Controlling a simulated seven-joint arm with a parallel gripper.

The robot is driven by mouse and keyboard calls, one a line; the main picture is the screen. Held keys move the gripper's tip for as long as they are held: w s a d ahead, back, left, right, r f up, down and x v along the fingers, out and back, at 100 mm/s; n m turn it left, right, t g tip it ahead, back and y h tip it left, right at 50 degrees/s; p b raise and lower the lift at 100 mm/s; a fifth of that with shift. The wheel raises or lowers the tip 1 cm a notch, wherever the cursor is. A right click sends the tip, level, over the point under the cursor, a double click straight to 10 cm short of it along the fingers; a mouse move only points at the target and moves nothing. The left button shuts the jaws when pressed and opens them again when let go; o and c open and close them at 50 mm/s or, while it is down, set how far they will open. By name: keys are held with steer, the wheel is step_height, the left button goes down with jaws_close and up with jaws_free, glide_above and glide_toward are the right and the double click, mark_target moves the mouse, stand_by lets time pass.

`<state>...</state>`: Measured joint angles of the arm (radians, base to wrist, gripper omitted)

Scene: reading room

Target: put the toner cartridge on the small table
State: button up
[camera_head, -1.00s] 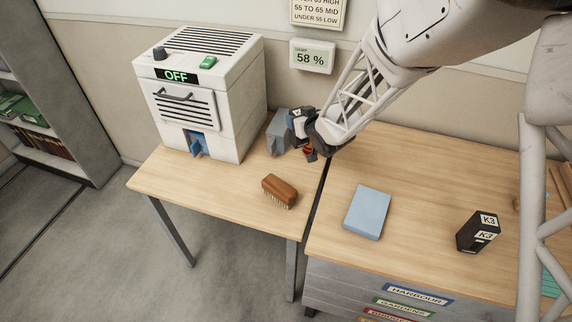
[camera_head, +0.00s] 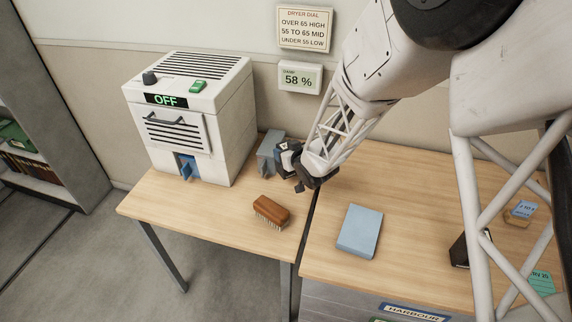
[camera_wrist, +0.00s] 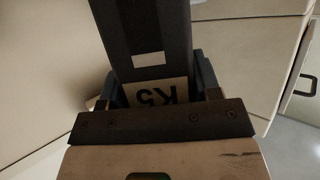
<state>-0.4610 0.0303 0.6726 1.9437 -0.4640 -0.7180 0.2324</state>
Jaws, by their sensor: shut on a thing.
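My gripper (camera_head: 287,157) is at the back right of the left wooden table (camera_head: 190,215), beside a grey block-like thing (camera_head: 268,152). In the wrist view the gripper (camera_wrist: 155,97) is shut on a black cartridge (camera_wrist: 145,25) with a pale label reading K5, upside down in that view. In the head view the held cartridge is small and mostly hidden by the gripper, so I cannot tell whether it touches the table or the grey thing. Another dark cartridge (camera_head: 459,252) stands on the right wooden surface (camera_head: 395,205), partly hidden behind my arm.
A white dryer (camera_head: 225,130) showing OFF stands at the back of the left table. A brown brush (camera_head: 270,211) lies near its front right. A light-blue block (camera_head: 359,231) lies on the right surface.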

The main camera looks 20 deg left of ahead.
steer(key=shift+f, duration=0.6)
steer(key=shift+f, duration=1.9)
steer(key=shift+f, duration=0.15)
steer(key=o, duration=1.2)
